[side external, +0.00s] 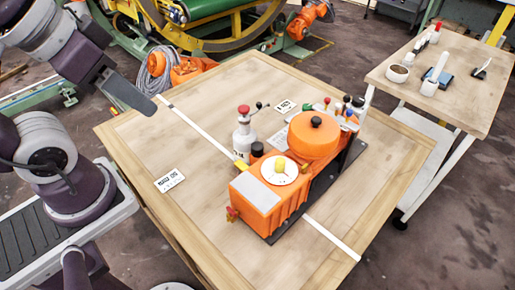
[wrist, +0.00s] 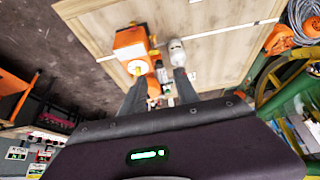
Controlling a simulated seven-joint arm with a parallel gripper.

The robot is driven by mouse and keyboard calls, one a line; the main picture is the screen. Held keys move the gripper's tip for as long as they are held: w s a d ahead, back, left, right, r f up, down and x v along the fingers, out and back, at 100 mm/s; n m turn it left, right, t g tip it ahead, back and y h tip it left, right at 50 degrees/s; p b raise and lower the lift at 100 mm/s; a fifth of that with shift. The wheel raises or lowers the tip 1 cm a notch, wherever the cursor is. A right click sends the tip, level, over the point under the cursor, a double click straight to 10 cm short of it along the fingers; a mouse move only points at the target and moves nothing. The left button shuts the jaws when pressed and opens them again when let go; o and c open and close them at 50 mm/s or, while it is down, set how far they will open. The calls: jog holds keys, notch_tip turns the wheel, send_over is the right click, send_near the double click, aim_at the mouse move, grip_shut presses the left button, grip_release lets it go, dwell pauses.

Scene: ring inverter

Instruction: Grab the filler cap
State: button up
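An orange machine (side external: 268,205) stands on the wooden table. On its top is a white disc (side external: 270,174) with a yellow cap (side external: 281,163) at its middle. A black cap (side external: 257,149) stands beside the disc, and an orange dome (side external: 315,138) with a black knob (side external: 316,121) is behind. No label shows which one is the filler cap. My gripper (side external: 148,106) is empty, high at the upper left, well apart from the machine. In the wrist view, the fingers of my gripper (wrist: 160,90) are spread apart; the yellow cap (wrist: 135,68) shows beyond them.
A white bottle with a red top (side external: 243,135) stands close behind the machine. Several small coloured-top items (side external: 345,108) cluster at its far end. Label cards (side external: 170,180) lie on the table (side external: 150,135), whose left part is mostly clear. A side table (side external: 460,85) stands at the right.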

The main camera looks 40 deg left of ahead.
jog(key=m+g, duration=0.5)
jog(key=m, duration=1.7)
send_over(258, 145)
jog(key=f, duration=1.3)
jog(key=a+f, duration=0.1)
jog(key=f, duration=0.5)
jog(key=shift+s+f, duration=0.2)
jog(key=shift+m+g, duration=0.3)
jog(key=f, duration=0.5)
jog(key=d+f, duration=0.1)
jog(key=f, duration=0.2)
jog(key=shift+w+f, duration=0.1)
grip_shut()
